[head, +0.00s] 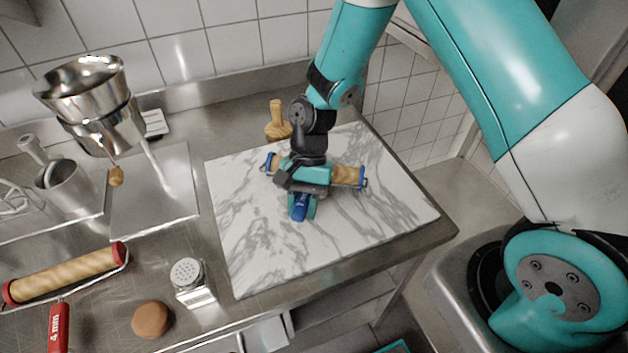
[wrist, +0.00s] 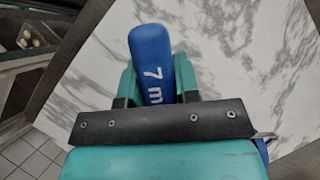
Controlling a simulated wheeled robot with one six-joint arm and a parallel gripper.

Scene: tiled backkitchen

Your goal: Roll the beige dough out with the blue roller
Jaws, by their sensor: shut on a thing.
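The blue roller (head: 347,175) has a ridged tan cylinder, blue end caps and a blue handle. It lies across the marble board (head: 240,255), on it or just above it; I cannot tell which. My gripper (head: 302,207) is shut on the blue handle, which shows between the fingers in the wrist view (wrist: 153,55) with "7 m" readable. The gripper and wrist hide the middle of the cylinder. I see no beige dough on the bare parts of the board; anything under the roller or gripper is hidden.
A red roller (head: 65,272) marked 4 mm, a brown ball (head: 151,319) and a shaker (head: 191,282) are on the steel counter at left. A wooden tool (head: 277,120) stands by the board's back edge. Metal pots (head: 90,100) are at upper left. The board's front is clear.

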